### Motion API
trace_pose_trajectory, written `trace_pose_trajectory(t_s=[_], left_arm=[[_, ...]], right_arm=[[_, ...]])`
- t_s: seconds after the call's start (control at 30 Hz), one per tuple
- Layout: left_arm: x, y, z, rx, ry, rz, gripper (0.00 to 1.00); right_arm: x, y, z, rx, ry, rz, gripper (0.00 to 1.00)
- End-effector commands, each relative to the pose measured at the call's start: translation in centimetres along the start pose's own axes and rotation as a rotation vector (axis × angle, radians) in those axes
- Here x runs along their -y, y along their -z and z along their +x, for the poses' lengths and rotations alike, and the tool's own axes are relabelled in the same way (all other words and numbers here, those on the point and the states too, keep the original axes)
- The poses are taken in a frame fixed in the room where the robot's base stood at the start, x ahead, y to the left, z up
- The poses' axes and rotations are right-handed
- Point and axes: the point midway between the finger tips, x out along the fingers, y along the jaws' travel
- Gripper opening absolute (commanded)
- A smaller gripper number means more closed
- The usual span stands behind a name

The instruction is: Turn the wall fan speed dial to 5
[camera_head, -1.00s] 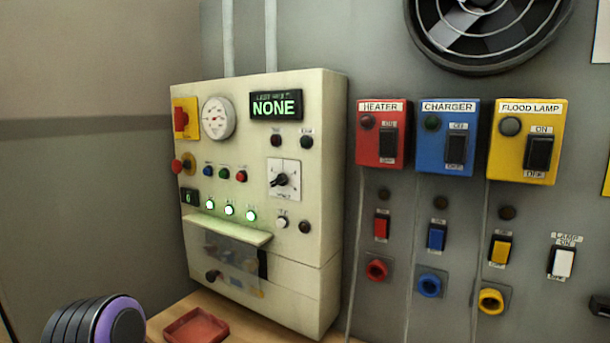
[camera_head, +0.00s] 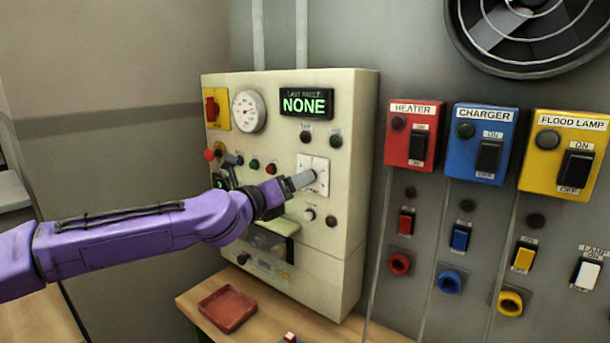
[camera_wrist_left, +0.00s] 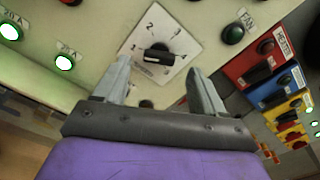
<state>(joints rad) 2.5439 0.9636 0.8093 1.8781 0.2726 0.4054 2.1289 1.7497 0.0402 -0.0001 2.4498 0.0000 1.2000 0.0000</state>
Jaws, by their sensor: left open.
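The speed dial is a black knob (camera_wrist_left: 158,56) on a white square plate with numbers around it; 1, 2, 3 and 4 can be made out in the left wrist view. The knob's exact setting is hard to read. In the head view the dial's white plate (camera_head: 318,164) is on the front of the cream control box, its knob hidden behind my fingers. My left gripper (camera_head: 302,180) is open in front of the plate. In the left wrist view its fingers (camera_wrist_left: 160,82) stand apart, either side of and below the knob, with nothing between them. My right gripper is not in view.
The cream box (camera_head: 345,255) also bears lamps, a gauge (camera_head: 249,111) and a display reading NONE (camera_head: 306,105). A wall fan (camera_head: 535,30) is at top right. Heater (camera_head: 411,150), charger (camera_head: 478,160) and flood lamp boxes are to the right. A red tray (camera_head: 227,308) lies on the bench below.

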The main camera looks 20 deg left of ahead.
Motion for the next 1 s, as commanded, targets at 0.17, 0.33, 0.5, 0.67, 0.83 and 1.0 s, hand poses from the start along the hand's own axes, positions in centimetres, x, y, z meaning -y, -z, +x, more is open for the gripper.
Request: trace_pose_trajectory(t_s=[0.17, 0.33, 0.5, 0.67, 0.83, 1.0], left_arm=[[0.0, -0.2, 3.4, -0.001, -0.005, 0.002, 0.70], [-0.1, 0.0, 4.6, 0.000, -0.003, 0.001, 0.70], [-0.1, 0.0, 4.7, 0.000, -0.003, 0.001, 0.70], [-0.1, 0.1, 4.7, 0.000, -0.002, 0.002, 0.38], [-0.1, 0.1, 4.7, 0.000, -0.003, 0.002, 0.14], [-0.1, 0.1, 4.7, 0.000, -0.003, 0.018, 0.14]], right_arm=[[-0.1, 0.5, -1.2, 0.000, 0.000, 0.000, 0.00], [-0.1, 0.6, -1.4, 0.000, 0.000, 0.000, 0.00], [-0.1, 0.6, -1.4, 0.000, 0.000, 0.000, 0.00], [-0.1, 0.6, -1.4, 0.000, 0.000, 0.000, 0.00], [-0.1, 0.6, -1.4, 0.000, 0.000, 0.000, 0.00], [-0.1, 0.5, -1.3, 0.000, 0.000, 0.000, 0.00]])
